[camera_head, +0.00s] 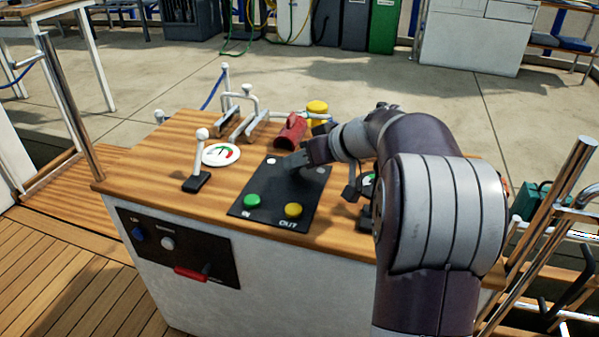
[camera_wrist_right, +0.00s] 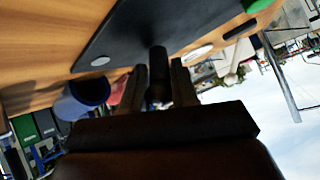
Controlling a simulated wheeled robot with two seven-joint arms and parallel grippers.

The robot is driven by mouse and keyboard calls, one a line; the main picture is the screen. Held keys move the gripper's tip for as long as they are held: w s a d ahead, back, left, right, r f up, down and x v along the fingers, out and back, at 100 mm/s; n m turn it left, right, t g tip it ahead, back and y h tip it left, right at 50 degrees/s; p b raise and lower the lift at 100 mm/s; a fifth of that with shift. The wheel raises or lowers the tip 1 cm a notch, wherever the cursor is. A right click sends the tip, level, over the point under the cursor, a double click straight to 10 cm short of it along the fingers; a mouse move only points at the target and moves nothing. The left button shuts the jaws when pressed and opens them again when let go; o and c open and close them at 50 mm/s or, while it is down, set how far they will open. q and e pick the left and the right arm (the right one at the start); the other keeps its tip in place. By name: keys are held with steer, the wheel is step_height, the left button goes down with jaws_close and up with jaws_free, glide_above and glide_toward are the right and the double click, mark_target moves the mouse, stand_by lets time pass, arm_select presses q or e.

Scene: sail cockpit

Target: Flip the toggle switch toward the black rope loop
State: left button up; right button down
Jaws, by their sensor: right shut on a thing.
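A black switch panel (camera_head: 268,213) lies on the wooden top of the console and also fills the upper part of the right wrist view (camera_wrist_right: 150,30). My right gripper (camera_head: 290,163) is low over the panel's far part. In the right wrist view, its two fingers (camera_wrist_right: 159,85) are on either side of a dark upright lever (camera_wrist_right: 158,62), which looks like the toggle switch, and are shut on it. My gripper hides the switch in the head view. I cannot pick out the black rope loop with certainty. My left gripper is not in view.
A green button (camera_head: 252,201) and a yellow button (camera_head: 293,210) sit on the panel's near side. A white-handled lever (camera_head: 199,160), a round gauge (camera_head: 221,154), a red object (camera_head: 290,131) and a yellow cylinder (camera_head: 317,109) stand around it. My right arm covers the console's right side.

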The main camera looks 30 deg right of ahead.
steer(key=shift+s+a+f, duration=0.1)
steer(key=shift+a+f, duration=0.05)
steer(key=shift+f, duration=0.35)
steer(key=c, duration=1)
jaws_free()
steer(key=shift+s, duration=0.1)
steer(key=shift+r, duration=0.3)
